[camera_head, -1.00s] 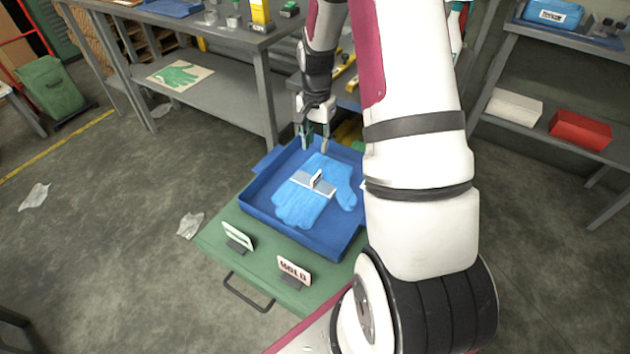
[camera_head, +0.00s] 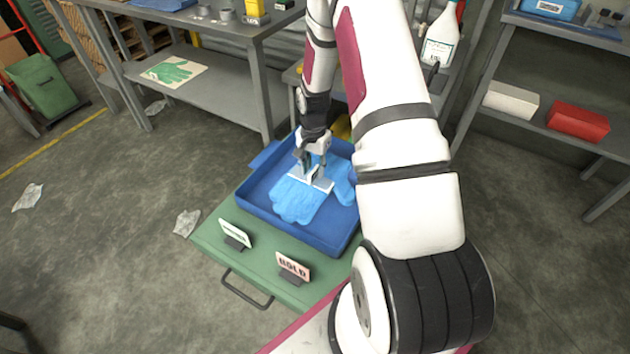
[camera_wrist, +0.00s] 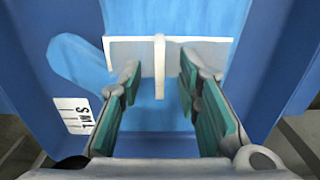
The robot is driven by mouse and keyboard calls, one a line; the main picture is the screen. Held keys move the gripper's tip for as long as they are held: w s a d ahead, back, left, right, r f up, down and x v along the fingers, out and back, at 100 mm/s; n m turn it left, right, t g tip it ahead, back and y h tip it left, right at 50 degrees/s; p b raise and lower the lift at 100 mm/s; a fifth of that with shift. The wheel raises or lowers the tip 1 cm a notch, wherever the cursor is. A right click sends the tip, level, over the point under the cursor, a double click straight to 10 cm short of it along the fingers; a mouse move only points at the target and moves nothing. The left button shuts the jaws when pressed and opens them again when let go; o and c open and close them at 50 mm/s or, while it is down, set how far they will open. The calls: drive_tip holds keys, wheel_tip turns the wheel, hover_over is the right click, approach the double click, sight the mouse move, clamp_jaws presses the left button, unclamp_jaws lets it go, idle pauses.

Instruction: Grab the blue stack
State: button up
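The blue stack (camera_head: 299,201) is a flat pile of light-blue gloves lying in a blue tray (camera_head: 328,245). A pale band with an upright tab (camera_head: 311,173) lies across it. In the wrist view the blue stack (camera_wrist: 185,20) fills the middle, and the white band with its tab (camera_wrist: 160,62) runs across it. My gripper (camera_head: 311,178) is low over the band. In the wrist view my gripper's two green-padded fingers (camera_wrist: 158,92) are apart, one on each side of the tab, with gaps on both sides. Whether the fingertips touch the band is unclear.
The tray rests on a green cart top (camera_head: 213,236). A green-edged sign (camera_head: 235,233) and a HOLD sign (camera_head: 293,268) stand at its front edge. A grey workbench (camera_head: 190,70) is behind left. Shelves at right hold a white box (camera_head: 511,100) and a red box (camera_head: 578,121).

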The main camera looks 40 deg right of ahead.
drive_tip(key=shift+f, duration=0.9)
clamp_jaws()
